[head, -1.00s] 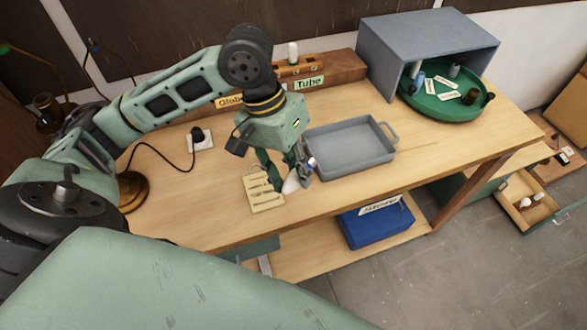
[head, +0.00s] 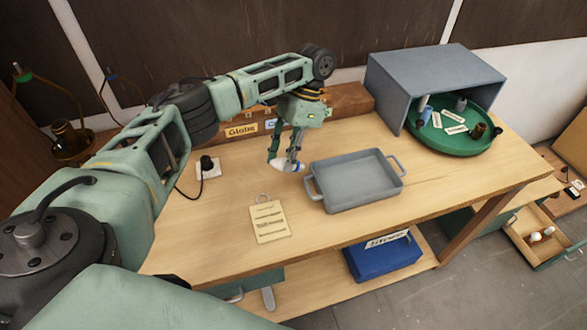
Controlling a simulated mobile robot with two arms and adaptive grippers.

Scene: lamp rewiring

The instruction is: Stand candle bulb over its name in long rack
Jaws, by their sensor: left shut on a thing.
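My left gripper (head: 285,163) is shut on the candle bulb (head: 285,166), a small white bulb with a blue end, held lying roughly sideways above the table, left of the grey tray. The long rack (head: 350,97) is a brown wooden block along the back of the table. Its "Globe" label (head: 241,130) shows at the left. A pale blue label (head: 271,124) beside it is mostly hidden by my left gripper and arm. The rack's other labels and most of its holes are hidden. My right gripper is not in view.
A grey tray (head: 324,199) with handles stands mid-table. A paper list (head: 269,222) lies in front. A grey-blue box (head: 432,72) stands at the back right, with a green round tray (head: 448,146) of small parts.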

